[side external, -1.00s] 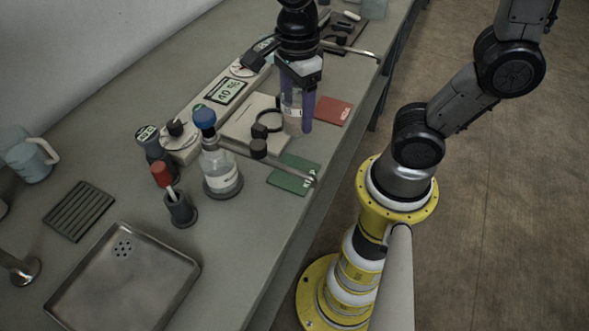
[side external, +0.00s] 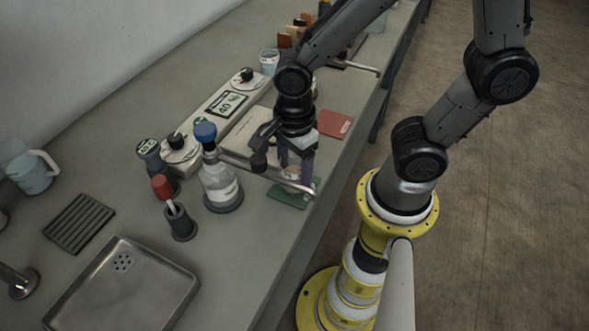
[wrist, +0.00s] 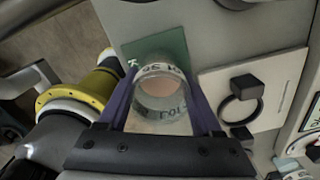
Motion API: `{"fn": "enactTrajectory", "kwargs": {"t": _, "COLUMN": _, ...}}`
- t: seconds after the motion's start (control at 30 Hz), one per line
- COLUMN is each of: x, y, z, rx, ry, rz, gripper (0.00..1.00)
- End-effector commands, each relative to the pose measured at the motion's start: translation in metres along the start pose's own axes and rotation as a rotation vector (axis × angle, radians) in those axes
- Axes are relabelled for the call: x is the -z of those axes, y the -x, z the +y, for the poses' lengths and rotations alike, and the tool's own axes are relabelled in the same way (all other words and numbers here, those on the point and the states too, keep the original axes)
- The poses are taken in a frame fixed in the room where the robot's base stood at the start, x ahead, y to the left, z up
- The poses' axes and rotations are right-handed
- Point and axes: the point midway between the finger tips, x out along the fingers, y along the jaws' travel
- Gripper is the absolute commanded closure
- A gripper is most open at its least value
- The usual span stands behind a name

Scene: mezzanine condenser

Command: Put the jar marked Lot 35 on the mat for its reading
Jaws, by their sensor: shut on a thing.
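My gripper (side external: 296,165) is shut on a clear jar (side external: 292,173) with a white label band. In the wrist view the jar (wrist: 160,97) sits between the two purple fingers, with pinkish contents. Its label is curved and partly turned away; I see "Lot" lettering but cannot read the number surely. A green mat (side external: 287,199) lies under and beside the jar near the bench's front edge. It also shows behind the jar in the wrist view (wrist: 172,47). I cannot tell whether the jar touches it. A red mat (side external: 335,124) lies farther back, empty.
A metal rail or tap arm (side external: 270,174) runs close by the gripper. A blue-stoppered flask (side external: 220,188), a holder with a red-topped item (side external: 177,215) and a metal tray (side external: 125,285) stand to the left.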

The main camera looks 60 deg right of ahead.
Motion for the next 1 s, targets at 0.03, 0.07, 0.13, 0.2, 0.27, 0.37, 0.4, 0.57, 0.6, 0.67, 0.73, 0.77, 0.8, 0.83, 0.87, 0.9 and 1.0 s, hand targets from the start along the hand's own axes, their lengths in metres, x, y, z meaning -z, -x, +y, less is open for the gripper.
{"fn": "enactTrajectory", "kwargs": {"t": 0.03, "x": 0.0002, "y": -0.0017, "z": 0.0002, "rx": -0.001, "ry": 0.000, "rz": 0.001, "gripper": 0.93}}
{"fn": "enactTrajectory", "kwargs": {"t": 0.07, "x": 0.0002, "y": -0.0020, "z": 0.0001, "rx": 0.000, "ry": 0.000, "rz": 0.000, "gripper": 0.93}}
{"fn": "enactTrajectory", "kwargs": {"t": 0.13, "x": 0.0001, "y": -0.0018, "z": 0.0000, "rx": 0.000, "ry": 0.000, "rz": 0.000, "gripper": 0.93}}
{"fn": "enactTrajectory", "kwargs": {"t": 0.2, "x": 0.0000, "y": -0.0017, "z": 0.0000, "rx": 0.000, "ry": 0.000, "rz": 0.000, "gripper": 0.93}}
{"fn": "enactTrajectory", "kwargs": {"t": 0.27, "x": 0.0000, "y": -0.0017, "z": -0.0001, "rx": 0.000, "ry": 0.000, "rz": 0.000, "gripper": 0.93}}
{"fn": "enactTrajectory", "kwargs": {"t": 0.37, "x": 0.0001, "y": -0.0036, "z": 0.0001, "rx": 0.000, "ry": 0.000, "rz": 0.000, "gripper": 0.93}}
{"fn": "enactTrajectory", "kwargs": {"t": 0.4, "x": 0.0001, "y": -0.0047, "z": 0.0000, "rx": 0.000, "ry": 0.000, "rz": 0.000, "gripper": 0.93}}
{"fn": "enactTrajectory", "kwargs": {"t": 0.57, "x": 0.0000, "y": -0.0044, "z": -0.0001, "rx": 0.000, "ry": 0.000, "rz": 0.000, "gripper": 0.07}}
{"fn": "enactTrajectory", "kwargs": {"t": 0.6, "x": 0.0000, "y": -0.0044, "z": -0.0001, "rx": 0.000, "ry": 0.000, "rz": 0.000, "gripper": 0.04}}
{"fn": "enactTrajectory", "kwargs": {"t": 0.67, "x": 0.0000, "y": -0.0044, "z": -0.0001, "rx": 0.000, "ry": 0.000, "rz": 0.000, "gripper": 0.04}}
{"fn": "enactTrajectory", "kwargs": {"t": 0.73, "x": 0.0000, "y": -0.0043, "z": -0.0001, "rx": 0.000, "ry": 0.000, "rz": 0.000, "gripper": 0.04}}
{"fn": "enactTrajectory", "kwargs": {"t": 0.77, "x": 0.0000, "y": -0.0043, "z": -0.0001, "rx": 0.000, "ry": 0.000, "rz": 0.000, "gripper": 0.04}}
{"fn": "enactTrajectory", "kwargs": {"t": 0.8, "x": 0.0000, "y": -0.0043, "z": -0.0001, "rx": 0.000, "ry": 0.000, "rz": 0.000, "gripper": 0.04}}
{"fn": "enactTrajectory", "kwargs": {"t": 0.83, "x": 0.0000, "y": -0.0042, "z": -0.0001, "rx": 0.000, "ry": 0.000, "rz": 0.000, "gripper": 0.04}}
{"fn": "enactTrajectory", "kwargs": {"t": 0.87, "x": 0.0000, "y": -0.0038, "z": -0.0001, "rx": 0.000, "ry": 0.000, "rz": 0.000, "gripper": 0.04}}
{"fn": "enactTrajectory", "kwargs": {"t": 0.9, "x": -0.0001, "y": -0.0026, "z": -0.0002, "rx": 0.001, "ry": 0.000, "rz": -0.001, "gripper": 0.04}}
{"fn": "enactTrajectory", "kwargs": {"t": 1.0, "x": -0.0008, "y": 0.0051, "z": -0.0010, "rx": 0.004, "ry": 0.000, "rz": -0.003, "gripper": 0.04}}
